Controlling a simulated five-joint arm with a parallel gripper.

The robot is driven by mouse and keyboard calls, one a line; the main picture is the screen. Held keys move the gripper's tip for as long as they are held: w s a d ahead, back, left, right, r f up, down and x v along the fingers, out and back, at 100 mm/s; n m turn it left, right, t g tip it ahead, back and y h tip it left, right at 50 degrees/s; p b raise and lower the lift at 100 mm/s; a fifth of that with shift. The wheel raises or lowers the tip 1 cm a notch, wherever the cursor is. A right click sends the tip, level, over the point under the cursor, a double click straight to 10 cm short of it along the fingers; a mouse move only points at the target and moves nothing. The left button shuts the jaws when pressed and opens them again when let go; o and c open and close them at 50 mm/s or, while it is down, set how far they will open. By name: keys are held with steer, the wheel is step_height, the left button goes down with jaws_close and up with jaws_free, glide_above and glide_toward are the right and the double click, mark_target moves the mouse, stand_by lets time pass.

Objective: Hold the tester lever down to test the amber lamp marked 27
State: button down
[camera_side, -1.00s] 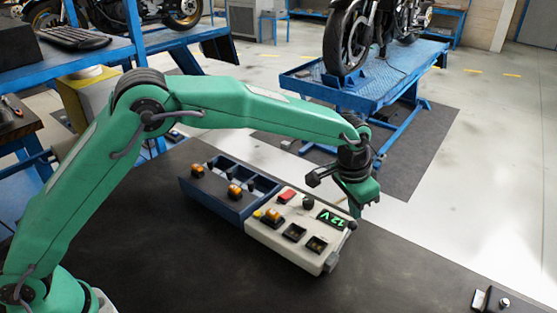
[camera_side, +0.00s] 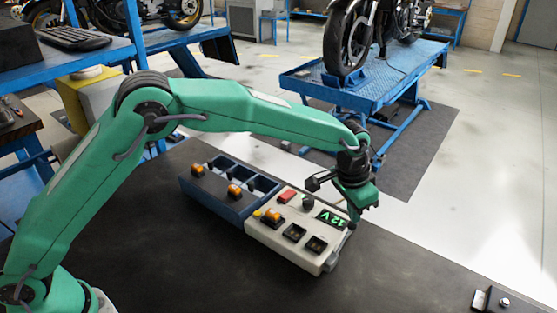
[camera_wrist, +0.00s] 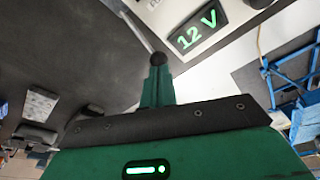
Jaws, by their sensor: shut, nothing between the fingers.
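The pale tester box (camera_side: 268,243) stands on the dark bench, with a lit green "12 V" display (camera_side: 330,218). The display also shows in the wrist view (camera_wrist: 199,29). An amber lamp (camera_side: 272,215) sits in a socket on the tester; its number is not readable. The lever's dark knob (camera_side: 351,226) is at the tester's right end. In the wrist view, the knob (camera_wrist: 158,59) and its rod show just beyond my fingertips. My gripper (camera_side: 353,214) is shut and empty, pointing down right at the knob; whether it touches is unclear.
A blue rack (camera_side: 222,207) with more amber lamps (camera_side: 197,170) adjoins the tester's left side. A red button (camera_side: 287,196) and empty dark sockets (camera_side: 316,245) are on the tester's top. The bench front is clear, with a small device (camera_side: 492,300) at right.

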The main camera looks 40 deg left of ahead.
steer(key=shift+f, duration=0.2)
steer(key=shift+f, duration=0.45)
steer(key=shift+w+f, duration=0.25)
steer(key=shift+f, duration=0.6)
steer(key=shift+w+f, duration=0.25)
steer(key=shift+f, duration=0.55)
stand_by(1.8)
steer(key=shift+r, duration=0.15)
stand_by(1.5)
steer(key=shift+r, duration=4.45)
